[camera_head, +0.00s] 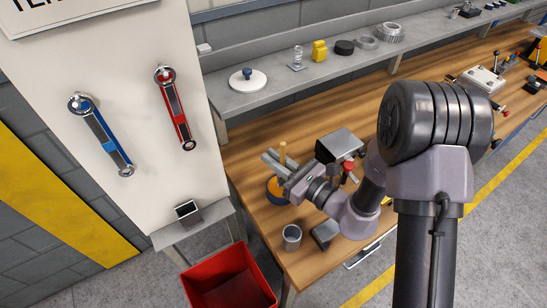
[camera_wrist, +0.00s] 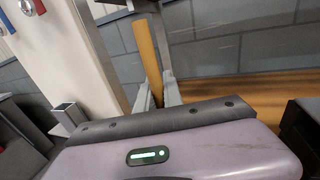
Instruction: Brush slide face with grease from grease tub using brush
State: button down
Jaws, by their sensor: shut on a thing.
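My gripper (camera_head: 273,162) is over the near left end of the wooden bench. It is shut on the wooden handle of the brush (camera_head: 282,150), which stands roughly upright between the fingers. In the wrist view the brush handle (camera_wrist: 147,55) rises slightly tilted between the grey fingers of my gripper (camera_wrist: 157,95). The brush's lower end is hidden. A round orange and dark blue tub (camera_head: 278,194), perhaps the grease tub, sits below the gripper; I cannot tell whether the brush touches it. A metal block (camera_head: 340,143), possibly bearing the slide face, stands right of the gripper.
A grey cup (camera_head: 292,235) stands at the bench's front corner, with a dark block (camera_head: 325,233) beside it. A red knob (camera_head: 348,166) is near the metal block. A red bin (camera_head: 230,278) is on the floor. A grey shelf (camera_head: 270,97) runs behind.

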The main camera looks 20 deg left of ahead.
aim_at(281, 148)
jog(key=shift+f+b, duration=0.55)
jog(key=shift+b, duration=0.05)
dwell(1.2)
notch_tip(281, 148, up, 7)
jog(key=p, duration=0.5)
jog(key=shift+r+p, duration=0.15)
jog(key=shift+p, duration=0.2)
jog(key=shift+f, duration=0.2)
